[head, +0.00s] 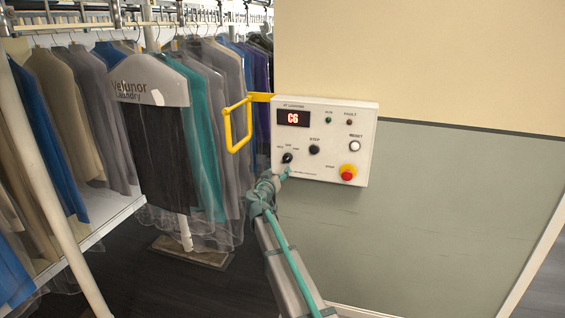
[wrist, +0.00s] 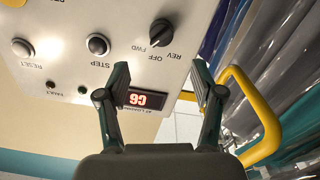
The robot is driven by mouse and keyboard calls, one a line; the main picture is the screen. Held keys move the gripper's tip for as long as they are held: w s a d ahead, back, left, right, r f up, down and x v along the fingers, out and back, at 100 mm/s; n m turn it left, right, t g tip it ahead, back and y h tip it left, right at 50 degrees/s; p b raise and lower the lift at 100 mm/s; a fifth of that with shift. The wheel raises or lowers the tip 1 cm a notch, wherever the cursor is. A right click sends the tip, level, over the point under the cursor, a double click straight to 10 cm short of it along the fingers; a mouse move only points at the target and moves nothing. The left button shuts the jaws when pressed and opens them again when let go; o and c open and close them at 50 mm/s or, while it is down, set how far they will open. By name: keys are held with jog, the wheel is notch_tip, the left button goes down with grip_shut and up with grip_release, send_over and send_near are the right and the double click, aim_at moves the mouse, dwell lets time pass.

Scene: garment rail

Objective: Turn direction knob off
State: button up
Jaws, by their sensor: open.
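The direction knob (head: 287,158) is a small black knob at the lower left of the white control box (head: 325,107). In the wrist view the knob (wrist: 161,32) shows upside down, with the printed words FWD, OFF and REV beside it. I cannot tell for certain which word its pointer lines up with. My gripper (wrist: 162,72) is open and empty, its fingers spread in front of the box with the knob between and beyond the tips. In the head view my gripper (head: 277,178) is just below and left of the knob, its fingertips small and partly hidden.
The box carries a red C6 display (head: 293,118), a black STEP button (head: 314,150), a white RESET button (head: 355,146) and a red stop button (head: 347,175). A yellow bar handle (head: 228,128) juts out left of the box. Bagged garments (head: 205,130) hang further left.

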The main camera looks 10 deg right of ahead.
aim_at(286, 161)
jog(key=shift+m, duration=0.4)
jog(key=p+x, duration=0.4)
jog(key=x, duration=0.6)
jog(key=shift+w, duration=0.3)
jog(key=c, duration=1.1)
